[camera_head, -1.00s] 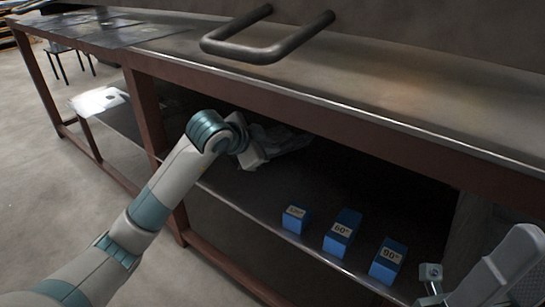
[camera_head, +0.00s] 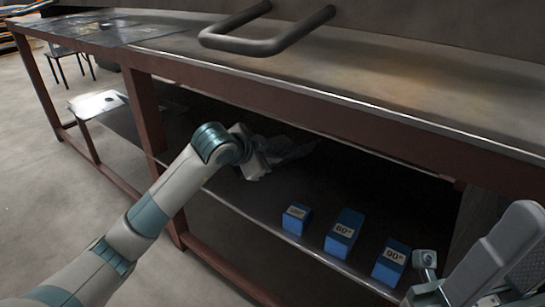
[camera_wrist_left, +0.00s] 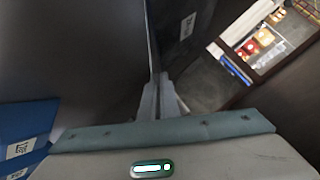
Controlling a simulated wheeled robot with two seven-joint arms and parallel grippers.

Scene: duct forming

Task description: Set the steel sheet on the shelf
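My left gripper (camera_head: 257,160) reaches in under the bench top, above the lower shelf (camera_head: 255,203). Its fingers (camera_wrist_left: 160,95) look shut on the edge of a thin dark sheet, the steel sheet (camera_wrist_left: 183,35), which carries a white label and is seen nearly edge-on in the left wrist view. In the head view the steel sheet (camera_head: 290,150) is a dull grey shape just beyond the gripper, in shadow. I cannot tell whether it touches the shelf. My right gripper (camera_head: 425,268) is at the lower right; its fingers do not show clearly.
Three blue angle blocks stand along the shelf's front: the smallest (camera_head: 296,219), the 60° (camera_head: 344,233) and the 90° (camera_head: 391,262). A brown post (camera_head: 155,115) stands left of my arm. Other sheets (camera_head: 110,33) lie on the bench top. A grey bar handle (camera_head: 265,42) is above.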

